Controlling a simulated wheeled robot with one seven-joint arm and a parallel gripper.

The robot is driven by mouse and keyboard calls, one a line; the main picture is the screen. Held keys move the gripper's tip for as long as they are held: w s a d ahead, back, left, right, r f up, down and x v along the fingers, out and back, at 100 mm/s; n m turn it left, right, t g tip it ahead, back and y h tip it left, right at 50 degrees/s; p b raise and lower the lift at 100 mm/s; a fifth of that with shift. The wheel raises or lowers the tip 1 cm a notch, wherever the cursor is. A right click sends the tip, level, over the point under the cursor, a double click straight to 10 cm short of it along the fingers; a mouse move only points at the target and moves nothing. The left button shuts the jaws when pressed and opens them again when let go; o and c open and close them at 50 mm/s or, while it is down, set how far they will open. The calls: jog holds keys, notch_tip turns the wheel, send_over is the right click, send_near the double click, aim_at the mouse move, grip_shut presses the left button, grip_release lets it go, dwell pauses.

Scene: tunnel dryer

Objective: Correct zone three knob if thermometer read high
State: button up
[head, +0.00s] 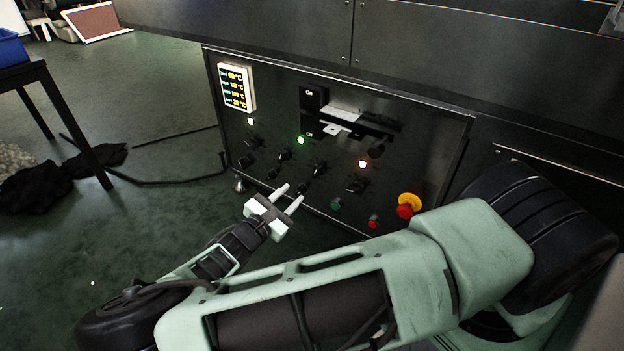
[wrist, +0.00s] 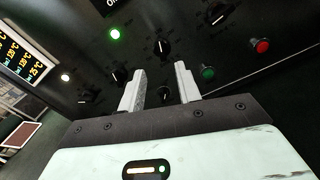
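A lit display (head: 236,87) at the panel's upper left shows several rows in °C; the middle rows look like 120 and the lowest like 25, with small labels too blurred to read. Several black knobs with white pointer marks sit below it; I cannot tell which is zone three. My gripper (head: 291,195) is open and empty, its two pale fingers pointing at the panel's lower knobs. In the wrist view a low knob (wrist: 164,94) shows between the fingers; I see no contact. Another knob (wrist: 162,47) is just above the fingertips.
A green lamp (head: 301,140), a white lamp (head: 251,121) and an orange-white lamp (head: 362,164) are lit. A green button (head: 336,203), a red button (head: 373,222) and a red-and-yellow emergency stop (head: 408,205) are at lower right. A cable (head: 165,181) lies on the floor at left.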

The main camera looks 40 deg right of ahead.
aim_at(316, 172)
jog(key=b+x, duration=0.2)
jog(key=x, duration=0.2)
jog(key=b+x, duration=0.1)
jog(key=x, duration=0.4)
jog(key=shift+d+f+b, duration=0.25)
jog(key=shift+d+b, duration=0.05)
jog(key=shift+b, duration=0.05)
jog(key=shift+x, duration=0.8)
jog(key=shift+r, duration=0.15)
jog(key=shift+c, duration=0.3)
grip_shut()
